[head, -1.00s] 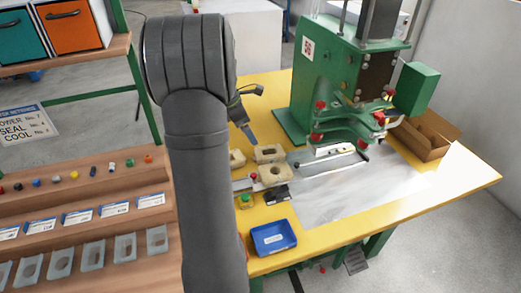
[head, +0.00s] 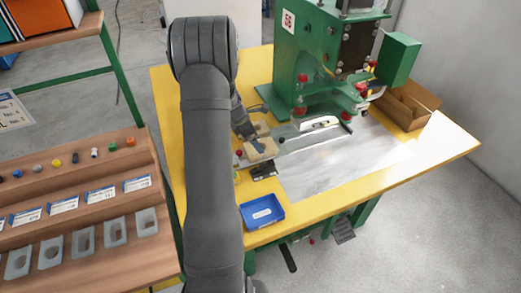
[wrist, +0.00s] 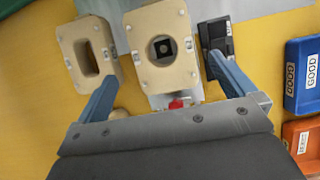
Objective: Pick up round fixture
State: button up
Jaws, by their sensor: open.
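The round fixture (wrist: 147,69) is a beige block with a round hole, and a dark square shows inside the hole. It sits on a light grey plate, and in the head view (head: 266,155) it is partly covered by my gripper. My gripper (wrist: 163,70) is open, its blue fingers on either side of the round fixture's near part. Whether the fingers touch it I cannot tell. Another beige fixture (wrist: 71,38) with an oblong hole stands just left of it in the wrist view.
A black block (wrist: 213,38) lies close to the right finger. A blue GOOD tray (wrist: 303,98) and an orange REJECT tray (wrist: 302,153) are further right. The green press (head: 300,70) stands behind on the yellow table (head: 172,110). A metal sheet (head: 345,165) covers the table's middle.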

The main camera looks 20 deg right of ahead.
jog(key=x, duration=0.5)
jog(key=shift+s+a+f, duration=0.1)
jog(key=c, duration=1.1)
jog(key=shift+c, duration=0.2)
notch_tip(320, 180, up, 23)
dwell(0.4)
